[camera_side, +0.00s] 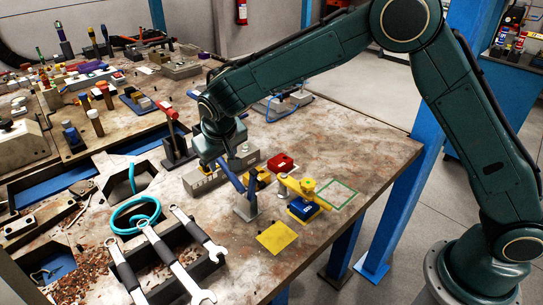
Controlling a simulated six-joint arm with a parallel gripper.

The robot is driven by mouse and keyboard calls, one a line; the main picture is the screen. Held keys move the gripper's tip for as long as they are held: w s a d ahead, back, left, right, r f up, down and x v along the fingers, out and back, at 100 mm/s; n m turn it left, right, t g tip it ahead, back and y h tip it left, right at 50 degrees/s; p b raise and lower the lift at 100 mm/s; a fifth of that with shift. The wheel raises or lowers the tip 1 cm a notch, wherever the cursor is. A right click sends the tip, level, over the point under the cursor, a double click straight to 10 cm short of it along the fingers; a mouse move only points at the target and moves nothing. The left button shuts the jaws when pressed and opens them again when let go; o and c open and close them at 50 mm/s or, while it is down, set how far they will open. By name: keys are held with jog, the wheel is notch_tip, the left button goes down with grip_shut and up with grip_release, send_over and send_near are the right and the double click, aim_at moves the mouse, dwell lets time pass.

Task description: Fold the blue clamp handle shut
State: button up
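The blue clamp handle (231,176) slants up and to the left from a small grey metal clamp base (246,208) on the worn bench. Another blue part rises beside it, just above the base. My gripper (213,166) is at the handle's upper end, pointing down. Its fingers are small and dark here. I cannot tell whether they are open or shut, or whether they touch the handle.
A clamp with a raised red handle (169,110) stands to the left. A yellow-and-blue fixture (304,203), red block (281,163), yellow square (277,237) and green outline (338,194) lie to the right. Wrenches (160,245) and a teal hose (135,214) lie front left.

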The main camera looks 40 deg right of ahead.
aim_at(236, 182)
jog(key=shift+w+d+f, duration=0.1)
jog(key=shift+w+f, duration=0.1)
jog(key=shift+f, duration=0.3)
grip_shut()
jog(key=shift+s+r, duration=0.1)
jog(key=shift+s, duration=0.05)
jog(key=shift+s+r+t, duration=0.4)
jog(key=shift+s+t, duration=0.15)
jog(key=shift+t, duration=0.35)
jog(key=shift+s+r+t, duration=0.4)
jog(key=shift+s+t, duration=0.1)
jog(key=shift+t, duration=0.4)
jog(key=shift+s+r+m+t, duration=0.25)
jog(key=shift+s+t, duration=0.35)
jog(key=shift+t, duration=0.3)
jog(key=shift+s+r+m+t, duration=0.15)
jog(key=shift+s+r+t, duration=0.1)
jog(key=shift+s+t, duration=0.5)
jog(key=shift+w, duration=0.1)
